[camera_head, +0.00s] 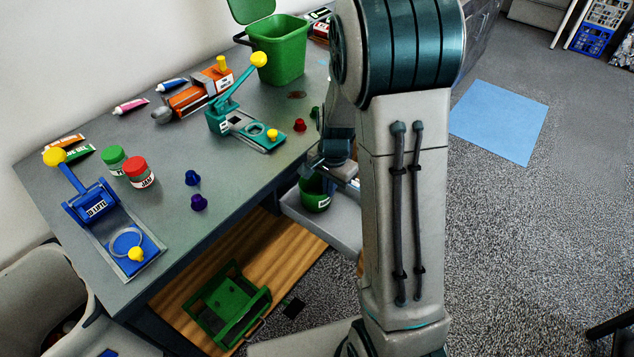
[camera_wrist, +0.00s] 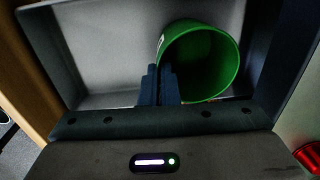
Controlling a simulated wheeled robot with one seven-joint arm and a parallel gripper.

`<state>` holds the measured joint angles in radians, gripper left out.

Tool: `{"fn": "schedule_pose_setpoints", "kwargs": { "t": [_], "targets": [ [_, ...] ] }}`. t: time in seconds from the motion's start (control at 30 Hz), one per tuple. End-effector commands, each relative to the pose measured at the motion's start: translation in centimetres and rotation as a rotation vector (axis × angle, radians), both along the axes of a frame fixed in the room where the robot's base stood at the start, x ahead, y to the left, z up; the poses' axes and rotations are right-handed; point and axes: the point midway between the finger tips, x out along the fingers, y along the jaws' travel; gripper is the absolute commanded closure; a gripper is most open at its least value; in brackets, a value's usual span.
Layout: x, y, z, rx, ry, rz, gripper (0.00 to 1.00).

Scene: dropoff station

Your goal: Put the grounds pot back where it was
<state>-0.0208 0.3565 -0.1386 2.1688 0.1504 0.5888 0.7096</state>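The grounds pot is an open green pot with a white label. In the head view the grounds pot (camera_head: 316,201) is upright or nearly so, at the open grey drawer (camera_head: 345,232) under the worktop's right end. In the wrist view the pot (camera_wrist: 212,62) shows its empty-looking inside, over the drawer floor (camera_wrist: 110,45). My gripper (camera_wrist: 160,82) has its dark fingers close together at the pot's left rim, seemingly pinching its wall. In the head view my arm partly hides the gripper and drawer. I cannot tell whether the pot touches the drawer floor.
The grey worktop (camera_head: 235,165) holds a green bin (camera_head: 283,62), a teal lever press (camera_head: 243,125), a blue lever press (camera_head: 92,205), jars and tubes. Floor with a blue mat (camera_head: 499,120) is open at right.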

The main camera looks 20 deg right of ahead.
Motion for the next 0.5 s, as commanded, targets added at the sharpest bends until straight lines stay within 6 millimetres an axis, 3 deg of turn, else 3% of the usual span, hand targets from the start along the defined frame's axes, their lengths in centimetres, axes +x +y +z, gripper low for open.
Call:
{"fn": "schedule_pose_setpoints", "kwargs": {
  "t": [0.27, 0.33, 0.5],
  "targets": [
    [3.3, 2.5, 0.2, 0.001, 0.000, 0.003, 1.00],
    [3.1, 2.2, -1.0, 0.000, 0.004, -0.001, 1.00],
    [3.1, 2.3, -1.1, 0.000, 0.000, -0.001, 1.00]
  ]
}}
